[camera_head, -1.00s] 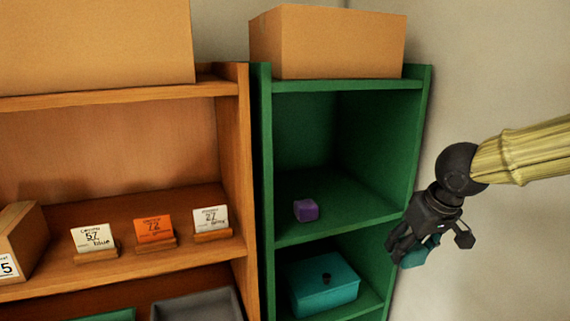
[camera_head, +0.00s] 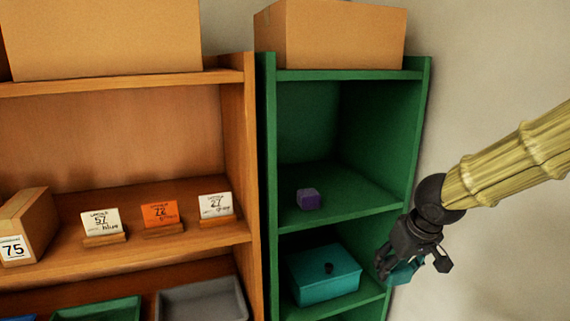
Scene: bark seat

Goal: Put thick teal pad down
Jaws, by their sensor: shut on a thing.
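My gripper (camera_head: 408,262) is at the right, in front of the green shelf's right side panel. It is shut on the thick teal pad (camera_head: 402,274), which is mostly hidden by the fingers and shows only as a small teal patch beneath them. The green shelf (camera_head: 424,112) stands left of my gripper. Its middle level holds a small purple block (camera_head: 308,199). Its lower level holds a teal box (camera_head: 325,278) with a dark round knob on top.
A cardboard box (camera_head: 335,36) sits on top of the green shelf. The orange shelf (camera_head: 238,130) at left holds number cards (camera_head: 160,214), a box marked 75 (camera_head: 24,226), and a grey tray (camera_head: 203,301). Bare board shows around the purple block.

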